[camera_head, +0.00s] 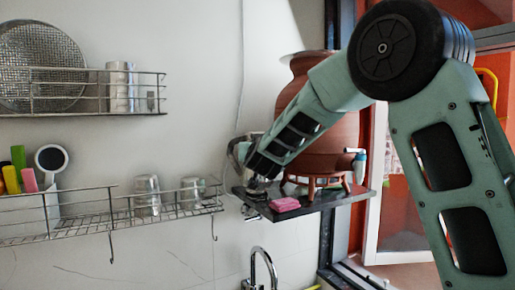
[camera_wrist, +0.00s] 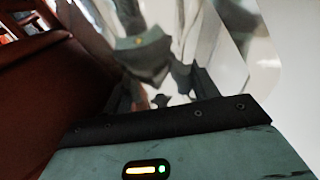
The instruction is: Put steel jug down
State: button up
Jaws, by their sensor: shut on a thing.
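My gripper (camera_head: 243,158) is at the left end of a dark shelf, just left of the clay waterpot (camera_head: 332,140). It is shut on the steel jug, which is mostly hidden behind my gripper and arm in the head view. In the wrist view, shiny metal of the steel jug (camera_wrist: 185,38) shows beyond my gripper (camera_wrist: 160,88), blurred and close. I cannot tell whether the jug touches the shelf. The waterpot stands on a reddish stand on the dark shelf (camera_head: 310,206), and its brown side fills the left of the wrist view.
A pink cloth or sponge (camera_head: 285,204) lies at the shelf's front edge. A tap (camera_head: 262,268) rises below. A wire rack (camera_head: 90,222) on the left holds steel cups (camera_head: 147,196). An upper rack (camera_head: 85,92) holds a strainer and a steel tumbler (camera_head: 122,87).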

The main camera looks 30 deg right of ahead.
jog(key=shift+f, duration=0.2)
jog(key=o, duration=1.3)
jog(key=shift+r, duration=0.1)
